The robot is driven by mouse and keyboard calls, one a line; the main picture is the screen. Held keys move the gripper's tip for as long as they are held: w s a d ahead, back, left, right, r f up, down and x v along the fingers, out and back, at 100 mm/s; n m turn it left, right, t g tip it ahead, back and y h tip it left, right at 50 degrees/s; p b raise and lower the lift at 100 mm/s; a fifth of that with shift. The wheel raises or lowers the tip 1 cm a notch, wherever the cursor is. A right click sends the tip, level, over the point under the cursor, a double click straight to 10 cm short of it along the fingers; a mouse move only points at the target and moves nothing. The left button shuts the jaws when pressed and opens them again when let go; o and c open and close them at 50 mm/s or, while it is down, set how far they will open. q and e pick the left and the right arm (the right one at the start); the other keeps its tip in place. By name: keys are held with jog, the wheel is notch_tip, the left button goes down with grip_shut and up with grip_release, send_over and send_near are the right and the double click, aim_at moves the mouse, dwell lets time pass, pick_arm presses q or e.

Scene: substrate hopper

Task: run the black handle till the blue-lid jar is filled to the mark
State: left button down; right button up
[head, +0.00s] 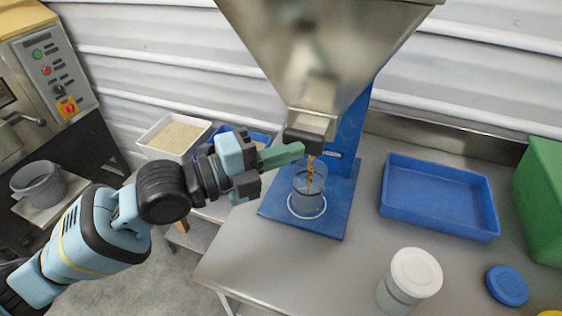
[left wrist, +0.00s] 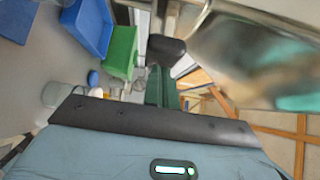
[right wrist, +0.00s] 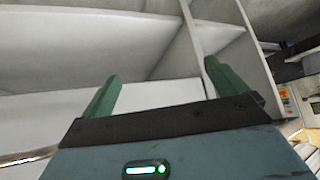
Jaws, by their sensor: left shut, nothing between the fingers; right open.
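The steel hopper (head: 325,50) stands over a blue base, with a dark handle (head: 303,141) at its mouth. A black knob-like part, likely this handle, shows in the left wrist view (left wrist: 166,48). My left gripper (head: 297,151) is shut and empty, its green fingertips against or right beside the handle. A thin golden stream falls from the outlet into a clear open jar (head: 309,196) below. The level in the jar and its mark are hard to make out. A blue lid (head: 507,286) lies on the bench at the right. My right gripper (right wrist: 163,88) is open and empty, away from the bench.
A white-lidded jar (head: 414,272) stands at the front of the bench. An empty-looking blue tray (head: 438,212) and a green box (head: 542,200) are to the right. A white tub of pale grain (head: 174,151) stands behind my left arm. A control cabinet (head: 52,68) is far left.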

pick_arm(q)
jog(key=shift+w+d, duration=0.1)
jog(key=shift+w, duration=0.45)
jog(key=shift+r, duration=0.15)
dwell(0.5)
jog(key=shift+w+r, duration=0.1)
jog(key=shift+r, duration=0.05)
dwell(1.1)
dwell(0.8)
